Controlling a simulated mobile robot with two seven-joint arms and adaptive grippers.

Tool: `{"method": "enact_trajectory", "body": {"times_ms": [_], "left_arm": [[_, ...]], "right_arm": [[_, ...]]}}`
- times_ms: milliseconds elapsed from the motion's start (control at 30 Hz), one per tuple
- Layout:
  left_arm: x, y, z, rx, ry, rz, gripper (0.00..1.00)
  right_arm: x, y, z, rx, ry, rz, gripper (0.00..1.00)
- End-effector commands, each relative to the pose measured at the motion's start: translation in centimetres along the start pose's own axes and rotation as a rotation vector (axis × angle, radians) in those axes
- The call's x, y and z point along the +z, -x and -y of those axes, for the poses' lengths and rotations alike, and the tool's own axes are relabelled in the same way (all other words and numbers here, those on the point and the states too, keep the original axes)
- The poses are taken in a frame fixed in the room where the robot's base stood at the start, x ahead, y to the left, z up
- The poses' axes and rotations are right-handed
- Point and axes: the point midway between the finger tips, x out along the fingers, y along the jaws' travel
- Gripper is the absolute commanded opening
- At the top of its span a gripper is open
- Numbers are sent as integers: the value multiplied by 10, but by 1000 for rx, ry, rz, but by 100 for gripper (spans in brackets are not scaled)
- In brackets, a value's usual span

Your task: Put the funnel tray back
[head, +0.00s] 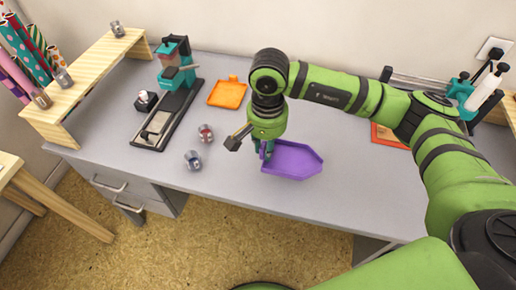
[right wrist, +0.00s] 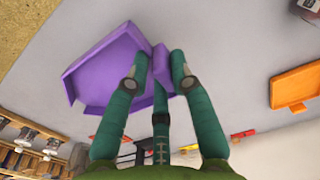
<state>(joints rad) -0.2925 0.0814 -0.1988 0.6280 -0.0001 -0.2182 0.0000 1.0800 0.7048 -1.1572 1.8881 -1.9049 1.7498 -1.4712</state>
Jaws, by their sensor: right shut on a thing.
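The funnel tray (head: 292,160) is purple and shallow, with a pointed end to the right in the head view. It is over the grey desk near its front edge; I cannot tell whether it touches the desk. My right gripper (head: 266,152) is at the tray's left end, pointing down. In the right wrist view the green fingers (right wrist: 162,65) are shut on a small purple grip block at the end of the funnel tray (right wrist: 105,70). My left gripper is not in view.
An orange tray (head: 228,93) lies behind, left of my arm. A teal and black press (head: 176,66) stands farther left. Small metal pieces (head: 193,159) sit left of the gripper. A wooden shelf (head: 85,85) stands at the left.

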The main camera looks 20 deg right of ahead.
Motion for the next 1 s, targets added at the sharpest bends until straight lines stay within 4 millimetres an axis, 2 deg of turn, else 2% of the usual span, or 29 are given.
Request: {"method": "enact_trajectory", "body": {"times_ms": [100, 300, 467, 700, 1000], "left_arm": [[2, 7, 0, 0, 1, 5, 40], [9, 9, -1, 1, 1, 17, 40], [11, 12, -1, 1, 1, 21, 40], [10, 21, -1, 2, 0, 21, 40], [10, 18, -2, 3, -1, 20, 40]], "right_arm": [[-13, -13, 20, 1, -1, 2, 5], [-25, -27, 37, 1, 2, 1, 5], [-27, -35, 39, 3, 1, 2, 5], [-26, -66, 39, 1, 1, 2, 5], [-27, -70, 38, 0, 2, -1, 5]]}}
